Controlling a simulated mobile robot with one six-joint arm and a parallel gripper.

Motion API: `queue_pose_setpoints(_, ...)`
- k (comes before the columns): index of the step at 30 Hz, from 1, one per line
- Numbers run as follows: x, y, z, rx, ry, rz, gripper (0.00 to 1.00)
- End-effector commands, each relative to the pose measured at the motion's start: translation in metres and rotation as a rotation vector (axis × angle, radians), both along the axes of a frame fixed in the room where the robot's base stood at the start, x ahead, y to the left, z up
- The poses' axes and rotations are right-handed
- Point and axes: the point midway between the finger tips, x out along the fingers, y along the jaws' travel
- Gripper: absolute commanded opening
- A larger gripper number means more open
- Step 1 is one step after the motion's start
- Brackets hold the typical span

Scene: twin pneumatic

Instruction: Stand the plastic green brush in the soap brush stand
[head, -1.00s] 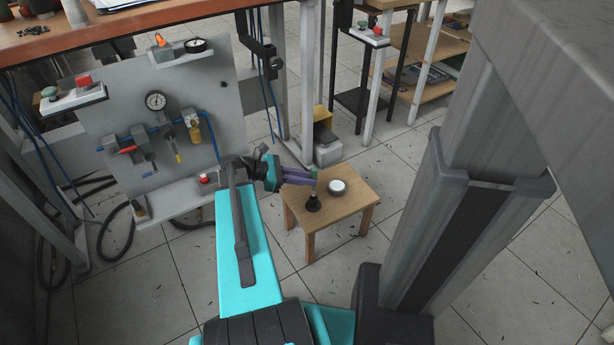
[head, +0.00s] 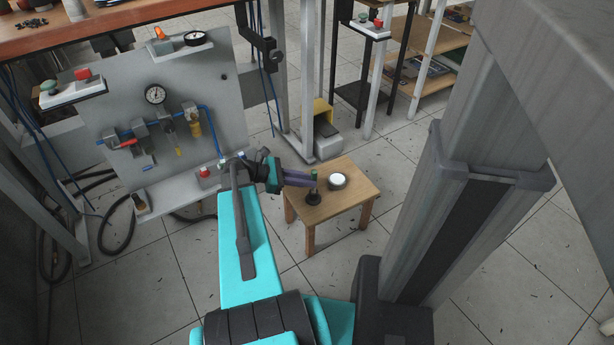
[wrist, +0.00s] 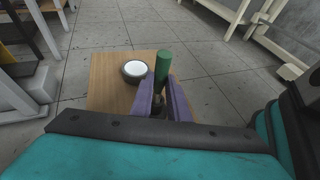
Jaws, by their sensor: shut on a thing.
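The green brush (wrist: 162,66) is upright between the purple fingers of my gripper (wrist: 164,98), which is shut on it. Its green top also shows in the head view (head: 314,172). Directly below the fingers, a dark flared piece (head: 313,198) stands on the small wooden table; it looks like the soap brush stand. The fingers hide the brush's lower part, so I cannot tell whether it is inside the stand or just above it.
A round dark dish with a white top (head: 337,181) stands on the wooden table (head: 350,205), close to the brush; it also shows in the wrist view (wrist: 134,71). The table's right side is clear. A grey pneumatic panel (head: 190,85) stands to the left.

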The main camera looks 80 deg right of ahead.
Motion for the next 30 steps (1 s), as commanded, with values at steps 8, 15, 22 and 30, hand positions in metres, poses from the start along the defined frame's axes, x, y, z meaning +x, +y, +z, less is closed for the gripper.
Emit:
queue_pose_setpoints(8, 0.000, 0.000, 0.000, 0.000, 0.000, 0.000, 0.00)
queue_pose_setpoints(15, 0.000, 0.000, 0.000, 0.000, 0.000, -0.001, 0.37)
queue_pose_setpoints(22, 0.001, 0.000, 0.000, 0.000, 0.000, 0.000, 0.37)
queue_pose_setpoints(30, 0.014, 0.005, 0.007, 0.000, 0.000, 0.000, 0.37)
